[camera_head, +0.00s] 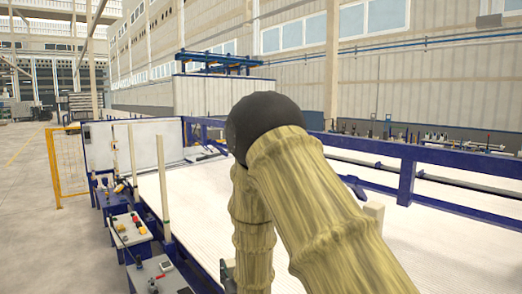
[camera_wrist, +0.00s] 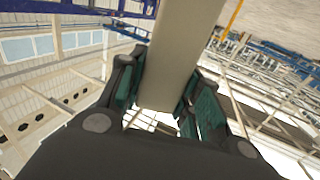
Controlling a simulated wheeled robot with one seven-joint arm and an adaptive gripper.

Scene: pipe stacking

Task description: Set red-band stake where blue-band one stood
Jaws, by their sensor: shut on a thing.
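In the wrist view my gripper (camera_wrist: 160,98) is shut on a plain beige-grey stake (camera_wrist: 183,50). Its dark fingers with green pads lie on both sides of the stake, which runs up out of the top of the picture. No red or blue band shows on the part in view. In the head view my arm covers the middle and hides my gripper. Two thin pale stakes stand upright along the left edge of the table, a farther one (camera_head: 132,160) and a nearer one (camera_head: 163,185).
The wide white ribbed table (camera_head: 200,200) has a blue frame (camera_head: 408,172) along its far right side. A short pale post (camera_head: 373,211) shows right of my arm. Control boxes (camera_head: 130,229) line the left edge. Open floor and a yellow guard (camera_head: 55,170) lie farther left.

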